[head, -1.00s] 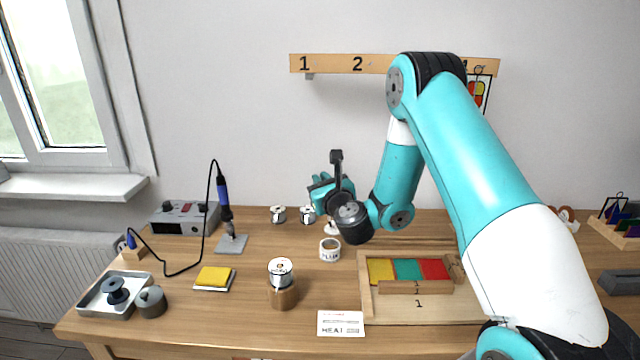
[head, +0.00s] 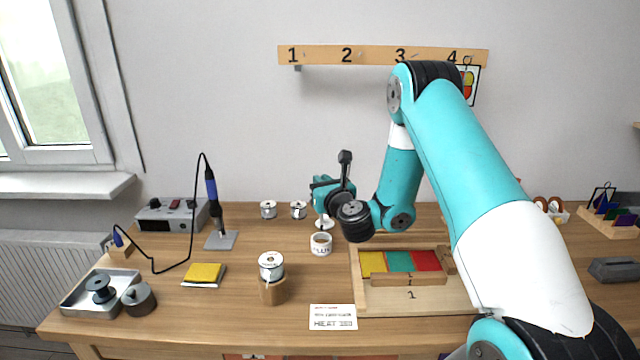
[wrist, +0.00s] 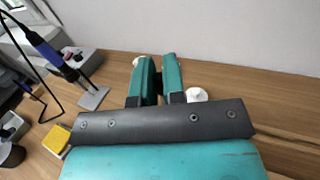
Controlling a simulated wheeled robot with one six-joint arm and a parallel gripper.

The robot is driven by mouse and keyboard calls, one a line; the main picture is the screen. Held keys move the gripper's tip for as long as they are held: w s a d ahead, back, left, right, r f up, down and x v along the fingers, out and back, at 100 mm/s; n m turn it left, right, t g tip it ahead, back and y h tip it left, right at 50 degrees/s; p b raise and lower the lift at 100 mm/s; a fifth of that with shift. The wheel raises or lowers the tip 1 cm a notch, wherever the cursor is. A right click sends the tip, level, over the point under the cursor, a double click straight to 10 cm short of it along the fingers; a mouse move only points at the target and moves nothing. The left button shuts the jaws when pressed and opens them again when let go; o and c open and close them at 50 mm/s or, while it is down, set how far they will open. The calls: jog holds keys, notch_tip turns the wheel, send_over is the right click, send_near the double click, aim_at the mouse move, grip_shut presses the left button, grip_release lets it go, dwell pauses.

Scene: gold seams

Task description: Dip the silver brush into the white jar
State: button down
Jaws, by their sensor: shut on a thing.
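The white jar (head: 321,244) is a small open pot lettered FLUX, upright on the table below my gripper. My gripper (head: 323,196) is above and just behind it, apart from it. In the wrist view my gripper's teal fingers (wrist: 157,66) are close together around something narrow and dark. I take this to be the silver brush, but its shape is mostly hidden by the fingers. A small white round base (head: 325,223) stands on the table behind the jar; it also shows right of the fingers in the wrist view (wrist: 197,94).
Two small spools (head: 298,210) stand left of my gripper. A larger spool on a wooden post (head: 272,290) is front left. A wooden tray with coloured panes (head: 405,302) lies right of the jar. A soldering iron (head: 212,190) stands left.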

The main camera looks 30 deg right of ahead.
aim_at(322, 219)
dwell(0.3)
jog(key=shift+f+b, duration=1.6)
jog(key=shift+f, duration=0.05)
jog(key=shift+f+b, duration=0.55)
jog(key=shift+f, duration=0.1)
dwell(1.2)
jog(key=shift+r, duration=0.1)
